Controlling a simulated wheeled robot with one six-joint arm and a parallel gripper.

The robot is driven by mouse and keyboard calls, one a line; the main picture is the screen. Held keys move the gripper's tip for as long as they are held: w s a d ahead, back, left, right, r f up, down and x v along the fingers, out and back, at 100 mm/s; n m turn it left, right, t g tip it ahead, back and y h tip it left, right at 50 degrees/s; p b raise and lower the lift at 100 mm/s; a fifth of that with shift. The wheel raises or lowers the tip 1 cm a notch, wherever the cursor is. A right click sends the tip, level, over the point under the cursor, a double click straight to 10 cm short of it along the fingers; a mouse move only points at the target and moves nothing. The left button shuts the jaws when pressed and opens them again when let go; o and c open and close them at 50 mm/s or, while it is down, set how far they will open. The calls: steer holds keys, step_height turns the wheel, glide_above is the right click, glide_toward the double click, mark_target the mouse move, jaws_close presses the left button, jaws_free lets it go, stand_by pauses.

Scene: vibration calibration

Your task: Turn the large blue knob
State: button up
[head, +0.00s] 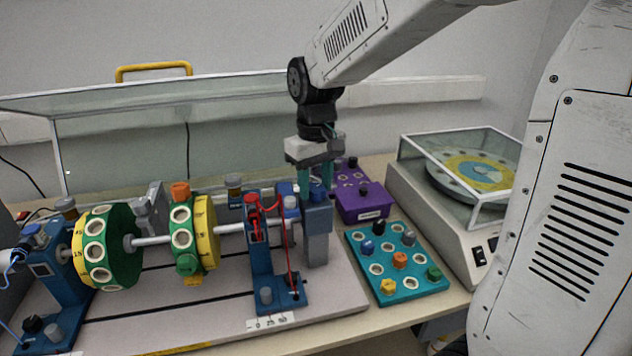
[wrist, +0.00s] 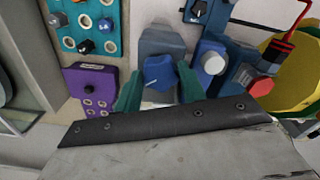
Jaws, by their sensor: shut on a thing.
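The large blue knob (wrist: 159,72) sits on top of a grey-blue block (wrist: 162,42) in the wrist view, with a pale pointer line on its face. The block also shows in the head view (head: 317,235), at the right end of the shaft rig. My gripper (wrist: 158,88) has its green fingers on either side of the knob, shut on it. In the head view my gripper (head: 314,186) points straight down onto the block, and its fingers partly hide the knob (head: 318,193).
A teal tray (head: 356,257) with several coloured knobs stands right of the block. A purple box (head: 362,203) is behind it. A blue stand (head: 262,262) with red cables is close on the left. A glass-covered turntable unit (head: 433,222) stands far right.

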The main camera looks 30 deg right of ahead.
mark_target(316, 187)
steer(key=shift+m, duration=0.7)
steer(key=o, duration=1)
steer(key=shift+c, duration=0.2)
step_height(316, 187, up, 8)
steer(key=shift+f, duration=0.1)
